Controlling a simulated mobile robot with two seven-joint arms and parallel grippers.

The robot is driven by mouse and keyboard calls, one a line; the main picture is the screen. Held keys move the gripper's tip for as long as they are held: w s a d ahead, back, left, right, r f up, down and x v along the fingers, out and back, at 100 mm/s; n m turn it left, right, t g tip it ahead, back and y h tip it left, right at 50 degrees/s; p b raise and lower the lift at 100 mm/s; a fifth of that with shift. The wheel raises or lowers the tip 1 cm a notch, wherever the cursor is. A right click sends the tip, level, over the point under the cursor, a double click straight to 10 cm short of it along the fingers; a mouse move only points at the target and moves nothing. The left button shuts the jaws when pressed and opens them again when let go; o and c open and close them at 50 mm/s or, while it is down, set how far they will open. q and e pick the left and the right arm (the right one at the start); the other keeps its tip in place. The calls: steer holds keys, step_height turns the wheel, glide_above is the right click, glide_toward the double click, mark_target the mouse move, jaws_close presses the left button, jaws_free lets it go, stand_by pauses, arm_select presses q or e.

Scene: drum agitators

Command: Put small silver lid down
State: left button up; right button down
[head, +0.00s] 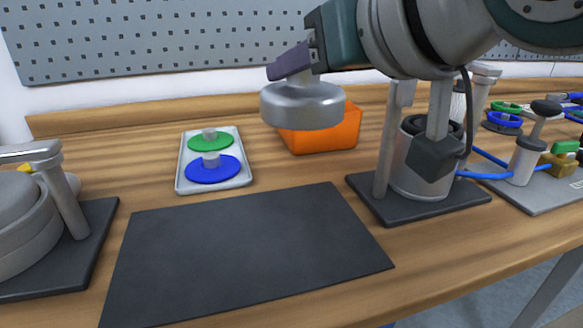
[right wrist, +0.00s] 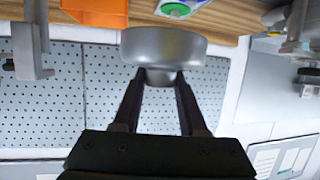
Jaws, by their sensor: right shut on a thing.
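The small silver lid (head: 302,106) is a round metal cap with a knob on top. My right gripper (head: 293,66) is shut on that knob and holds the lid in the air above the back of the table, in front of an orange bin. In the right wrist view the lid (right wrist: 164,46) sits between the two fingertips of the gripper (right wrist: 160,78). The lid hides part of the bin in the head view. My left gripper is not in view.
A black mat (head: 250,255) lies empty on the wooden table. A grey tray (head: 183,180) holds a green and a blue disc. The orange bin (head: 335,136) stands behind. A drum agitator (head: 415,180) is at right, a larger drum (head: 25,230) at left. A pegboard (head: 150,40) is behind.

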step_height(320, 180, down, 11)
steer(key=shift+r+b, duration=0.1)
steer(key=shift+b, duration=1)
step_height(320, 180, down, 4)
steer(key=shift+f+b, duration=0.2)
steer(key=shift+b, duration=0.45)
steer(key=c, duration=0.9)
jaws_free()
steer(key=shift+f, duration=0.2)
steer(key=o, duration=0.5)
steer(key=shift+c, duration=0.2)
steer(key=shift+r, duration=0.1)
